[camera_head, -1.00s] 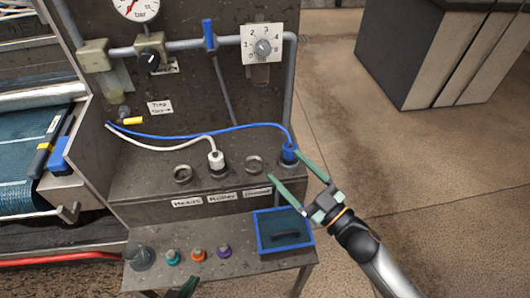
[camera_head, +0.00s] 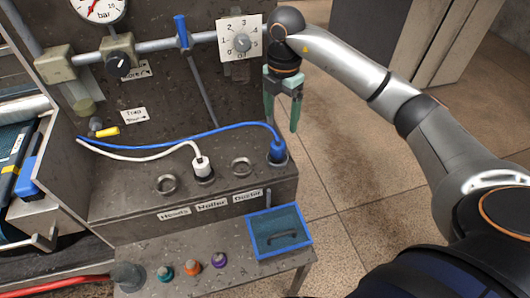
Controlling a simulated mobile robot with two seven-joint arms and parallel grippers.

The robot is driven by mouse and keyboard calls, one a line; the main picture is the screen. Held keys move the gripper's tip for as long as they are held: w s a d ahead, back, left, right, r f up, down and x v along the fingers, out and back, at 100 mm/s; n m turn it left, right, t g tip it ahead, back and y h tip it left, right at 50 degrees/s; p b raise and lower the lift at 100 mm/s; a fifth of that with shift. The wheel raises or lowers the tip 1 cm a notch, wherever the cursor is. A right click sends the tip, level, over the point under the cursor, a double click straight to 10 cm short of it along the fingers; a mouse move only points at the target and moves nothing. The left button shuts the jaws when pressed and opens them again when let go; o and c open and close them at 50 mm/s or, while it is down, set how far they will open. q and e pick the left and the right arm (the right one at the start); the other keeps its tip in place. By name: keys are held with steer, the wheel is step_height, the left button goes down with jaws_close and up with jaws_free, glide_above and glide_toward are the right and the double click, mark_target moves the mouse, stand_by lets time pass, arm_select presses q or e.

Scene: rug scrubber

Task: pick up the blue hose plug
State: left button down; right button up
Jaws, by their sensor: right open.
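The blue hose plug (camera_head: 277,152) stands upright in the rightmost socket on the dark metal ledge. A blue hose (camera_head: 190,137) runs from its top to the left along the back panel. My right gripper (camera_head: 281,122) points down just above the plug in the picture, with its two green fingers apart and nothing between them. The fingers do not appear to touch the plug; the exact depth gap is hard to tell. My left gripper is not in view.
A white plug (camera_head: 202,168) with a white hose stands left of the blue one, among empty ring sockets (camera_head: 242,167). Below are a blue-rimmed tray (camera_head: 250,236) and small coloured knobs (camera_head: 192,268). A dial plate (camera_head: 240,38) and pipes are close behind.

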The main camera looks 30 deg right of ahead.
mark_target(278, 144)
step_height(278, 144, down, 6)
steer(key=shift+s+r, duration=0.1)
steer(key=shift+s, duration=0.05)
steer(key=f, duration=0.3)
steer(key=f+p, duration=0.1)
steer(key=f, duration=0.2)
steer(key=shift+a+f, duration=0.2)
steer(key=shift+f, duration=0.05)
jaws_close()
stand_by(0.4)
